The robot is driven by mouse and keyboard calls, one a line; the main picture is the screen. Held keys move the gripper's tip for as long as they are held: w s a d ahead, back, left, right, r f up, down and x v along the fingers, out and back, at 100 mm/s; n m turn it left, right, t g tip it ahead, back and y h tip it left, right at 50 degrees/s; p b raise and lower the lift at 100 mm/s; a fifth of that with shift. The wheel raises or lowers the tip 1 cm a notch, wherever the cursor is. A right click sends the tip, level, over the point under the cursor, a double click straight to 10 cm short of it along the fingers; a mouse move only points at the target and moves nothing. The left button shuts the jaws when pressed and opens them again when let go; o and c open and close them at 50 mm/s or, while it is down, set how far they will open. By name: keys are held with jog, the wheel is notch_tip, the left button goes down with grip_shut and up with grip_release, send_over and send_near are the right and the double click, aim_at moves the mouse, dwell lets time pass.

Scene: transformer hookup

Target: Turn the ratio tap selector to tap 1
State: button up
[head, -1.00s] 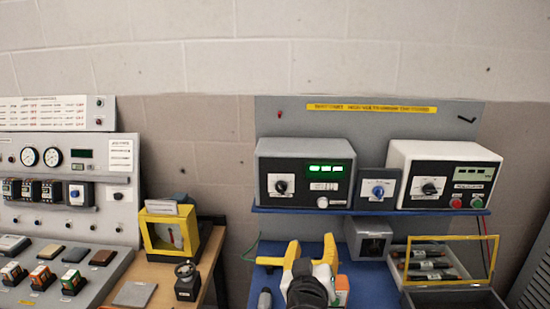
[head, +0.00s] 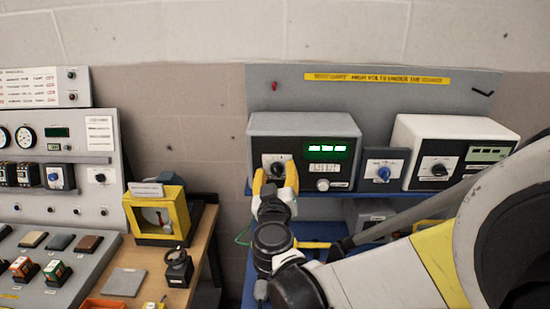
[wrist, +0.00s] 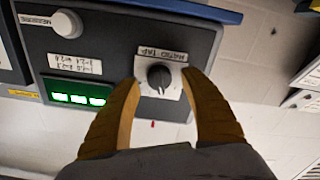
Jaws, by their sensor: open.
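The ratio tap selector (wrist: 158,77) is a dark round knob on a white plate labelled "RATIO TAP", seen upside down in the wrist view. It sits on the left front of the grey instrument box (head: 310,125), beside a lit green display (head: 327,149). My gripper (wrist: 161,76) is open, with one yellow finger on each side of the knob. No contact between fingers and knob shows clearly. In the head view my gripper (head: 276,172) is in front of the selector and partly covers it. The knob's exact tap position is too small to read.
A white measure knob (wrist: 66,23) is on the same box. To its right are a small box with a blue knob (head: 383,172) and a white instrument (head: 455,128). A yellow-framed box (head: 155,215) stands at left. My arm hides the lower right.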

jog(key=shift+w, duration=0.45)
grip_shut()
jog(key=shift+n, duration=0.3)
jog(key=n, duration=0.3)
jog(key=shift+b, duration=0.35)
jog(key=shift+a+f+n, duration=0.1)
jog(key=shift+n, duration=2)
jog(key=shift+b, duration=0.3)
